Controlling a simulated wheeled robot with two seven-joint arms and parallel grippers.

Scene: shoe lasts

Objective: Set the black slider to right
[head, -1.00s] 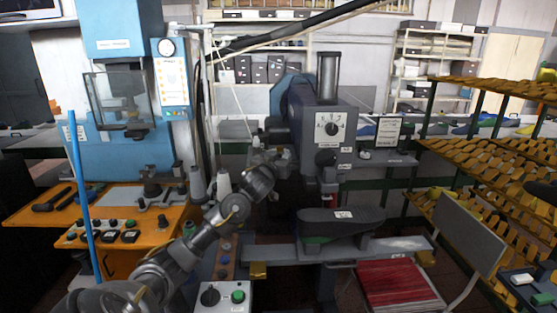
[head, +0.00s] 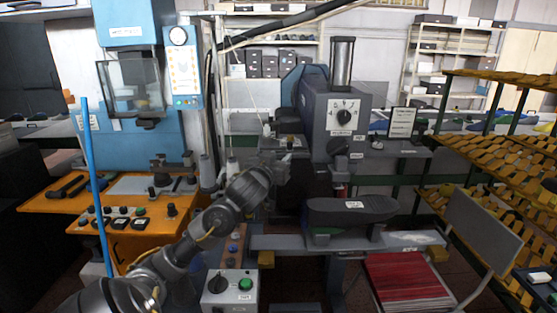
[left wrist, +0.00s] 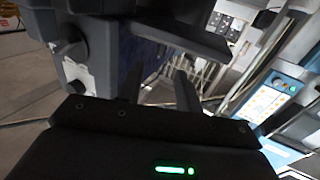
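A grey machine (head: 318,112) stands in the middle of the head view, with a round selector dial on a white plate (head: 343,115) and a black knob (head: 338,147) below it. I cannot clearly pick out a black slider on it. My left gripper (head: 281,166) is in front of the machine's left side, below a small ledge; its fingertips are hard to make out there. In the left wrist view the two dark fingers (left wrist: 158,88) stand apart with nothing visible between them. My right gripper is in neither view.
A blue machine with an orange control table (head: 50,205) stands at the left. A control box (head: 230,290) with a black knob and green button is below my left arm. A black shoe-shaped piece (head: 350,215) sits on the grey beam. Yellow racks stand right.

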